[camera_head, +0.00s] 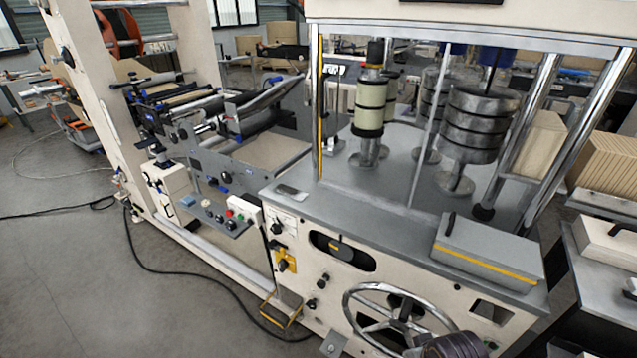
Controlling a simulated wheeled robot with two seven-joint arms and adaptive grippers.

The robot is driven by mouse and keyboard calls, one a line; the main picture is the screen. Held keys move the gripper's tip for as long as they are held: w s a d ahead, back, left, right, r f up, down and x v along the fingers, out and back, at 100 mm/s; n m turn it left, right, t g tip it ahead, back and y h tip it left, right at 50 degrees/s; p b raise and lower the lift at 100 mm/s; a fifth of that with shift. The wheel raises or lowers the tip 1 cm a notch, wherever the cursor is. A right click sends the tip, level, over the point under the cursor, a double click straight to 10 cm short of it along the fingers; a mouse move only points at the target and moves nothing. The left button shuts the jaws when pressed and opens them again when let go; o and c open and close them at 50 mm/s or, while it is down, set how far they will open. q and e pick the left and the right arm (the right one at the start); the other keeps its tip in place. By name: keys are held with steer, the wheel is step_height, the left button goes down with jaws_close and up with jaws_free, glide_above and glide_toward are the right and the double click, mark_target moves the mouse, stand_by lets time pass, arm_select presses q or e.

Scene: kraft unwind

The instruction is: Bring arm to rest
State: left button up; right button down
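Neither of my grippers shows in the head view, and I cannot make out either arm. A large cream and grey machine (360,195) fills the middle and right. A spoked metal handwheel (345,301) is on its front, low in the view. A dark ribbed cylindrical part (455,347) is cut off by the bottom edge beside the handwheel; I cannot tell what it belongs to.
A grey box with a yellow stripe (490,248) sits on the machine's top right. A small button box (243,213) is at its left. Black cable (150,268) lies on the floor. Open grey floor (70,280) is at left. Stacked brown sheets (605,160) stand at right.

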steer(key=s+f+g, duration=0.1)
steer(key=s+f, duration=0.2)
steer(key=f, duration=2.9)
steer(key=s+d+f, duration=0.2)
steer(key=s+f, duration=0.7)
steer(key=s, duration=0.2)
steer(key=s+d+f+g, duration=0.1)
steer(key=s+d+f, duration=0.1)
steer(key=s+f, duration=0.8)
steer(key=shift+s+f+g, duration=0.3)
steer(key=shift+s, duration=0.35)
